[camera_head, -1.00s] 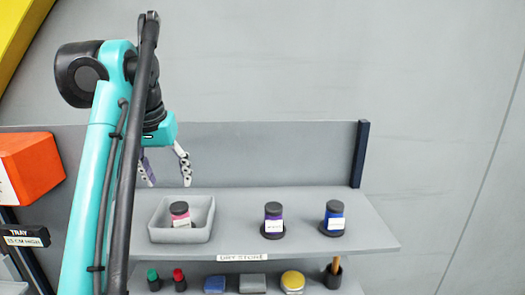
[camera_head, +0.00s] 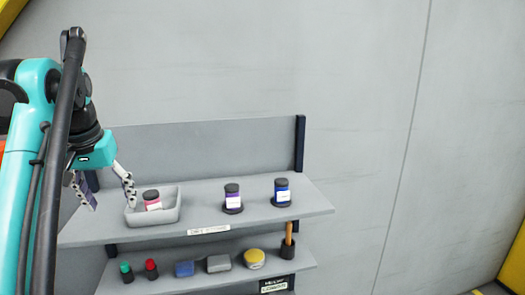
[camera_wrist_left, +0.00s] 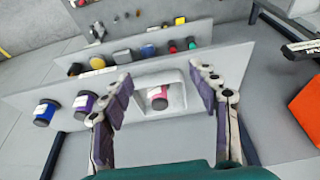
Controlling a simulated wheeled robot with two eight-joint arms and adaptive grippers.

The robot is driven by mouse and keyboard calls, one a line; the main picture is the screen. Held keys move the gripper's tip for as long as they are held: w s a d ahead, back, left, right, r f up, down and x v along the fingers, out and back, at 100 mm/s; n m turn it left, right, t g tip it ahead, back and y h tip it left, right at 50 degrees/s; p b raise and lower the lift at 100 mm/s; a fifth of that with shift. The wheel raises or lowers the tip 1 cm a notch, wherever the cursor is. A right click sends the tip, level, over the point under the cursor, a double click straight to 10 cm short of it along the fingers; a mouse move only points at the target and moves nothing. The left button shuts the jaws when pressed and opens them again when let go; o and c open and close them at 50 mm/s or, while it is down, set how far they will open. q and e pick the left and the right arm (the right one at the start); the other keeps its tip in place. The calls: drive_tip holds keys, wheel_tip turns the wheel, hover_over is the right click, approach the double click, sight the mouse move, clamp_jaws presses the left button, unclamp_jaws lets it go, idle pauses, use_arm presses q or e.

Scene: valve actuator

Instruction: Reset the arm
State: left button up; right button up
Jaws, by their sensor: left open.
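My left gripper (camera_head: 104,188) is open and empty at the left of the head view, beside the grey tray on the upper shelf. In the left wrist view its two fingers (camera_wrist_left: 165,105) are spread, with the tray seen between them. A pink-labelled jar (camera_head: 152,199) with a dark lid sits in the grey tray (camera_head: 172,217). It also shows in the left wrist view (camera_wrist_left: 158,98). My right gripper is in neither view.
A purple jar (camera_head: 232,199) and a blue jar (camera_head: 282,192) stand on the upper shelf (camera_head: 255,212). The lower shelf (camera_head: 230,272) holds small bottles, blocks and a yellow item (camera_head: 254,258). An orange box (camera_wrist_left: 306,108) is at the right in the wrist view.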

use_arm(q)
drive_tip(key=s+d+f+m+t+b, duration=0.1)
drive_tip(key=d+f+b, duration=0.2)
drive_tip(key=f+b, duration=0.85)
drive_tip(key=d+f+b, duration=0.4)
drive_tip(key=f+b, duration=0.1)
drive_tip(key=f, duration=1.3)
drive_tip(key=s+d+f+t+b, duration=0.1)
drive_tip(key=s+f+b, duration=0.3)
drive_tip(key=f, duration=1)
drive_tip(key=s+d+f+m+b, duration=0.1)
drive_tip(key=s+d+f+b, duration=0.2)
drive_tip(key=f+b, duration=0.5)
drive_tip(key=s+d+f+t+b, duration=0.1)
drive_tip(key=s+d+f+b, duration=0.2)
drive_tip(key=f, duration=1.8)
drive_tip(key=s+b, duration=0.1)
drive_tip(key=b, duration=0.3)
drive_tip(key=shift+s+m+t+h, duration=0.3)
drive_tip(key=shift+s+h, duration=0.1)
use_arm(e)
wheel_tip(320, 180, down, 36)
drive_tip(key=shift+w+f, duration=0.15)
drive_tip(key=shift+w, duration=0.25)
